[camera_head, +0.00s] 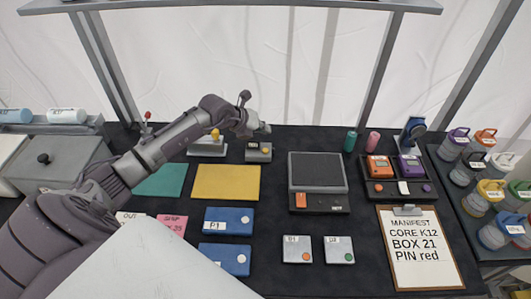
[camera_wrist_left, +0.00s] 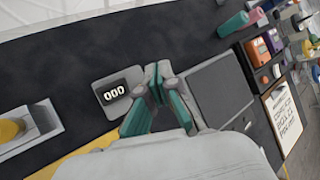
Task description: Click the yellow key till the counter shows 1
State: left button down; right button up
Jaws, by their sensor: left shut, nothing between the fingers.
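The yellow key (camera_head: 214,134) is a rounded yellow knob on a grey base (camera_head: 207,148) at the back of the table; my left forearm passes close to it in the head view. In the left wrist view the yellow key (camera_wrist_left: 10,129) is at the left edge. The counter (camera_head: 258,152) is a small grey box to the right of the key. Its display reads 000 in the left wrist view (camera_wrist_left: 114,91). My left gripper (camera_head: 261,129) is shut and empty, near the counter and to the right of the key; its fingertips (camera_wrist_left: 155,82) are together.
A yellow mat (camera_head: 226,183) and a green mat (camera_head: 162,180) lie in front of the key. A dark-topped scale-like device (camera_head: 317,171) stands right of the counter. A clipboard (camera_head: 421,245) lies at right. Metal frame posts rise behind the table.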

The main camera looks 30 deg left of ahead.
aim_at(264, 151)
pick_arm(q)
notch_tip(264, 151, down, 5)
jog(key=b, duration=0.3)
jog(key=shift+f, duration=0.2)
jog(key=shift+f+b, duration=0.35)
jog(key=shift+b, duration=0.1)
pick_arm(e)
jog(key=f, duration=0.1)
jog(key=s+f, duration=0.1)
jog(key=f, duration=0.1)
jog(key=s+f, duration=0.1)
jog(key=shift+f, duration=0.35)
jog(key=shift+w, duration=0.35)
pick_arm(q)
jog(key=shift+f, duration=0.4)
pick_arm(e)
jog(key=shift+d+f, duration=0.1)
jog(key=shift+f, duration=0.1)
pick_arm(q)
jog(key=shift+f+b, duration=0.55)
pick_arm(e)
jog(key=shift+f, duration=0.35)
pick_arm(q)
jog(key=shift+r, duration=0.1)
pick_arm(e)
jog(key=shift+r, duration=0.1)
pick_arm(q)
jog(key=shift+r+p, duration=0.85)
pick_arm(e)
jog(key=shift+r, duration=0.7)
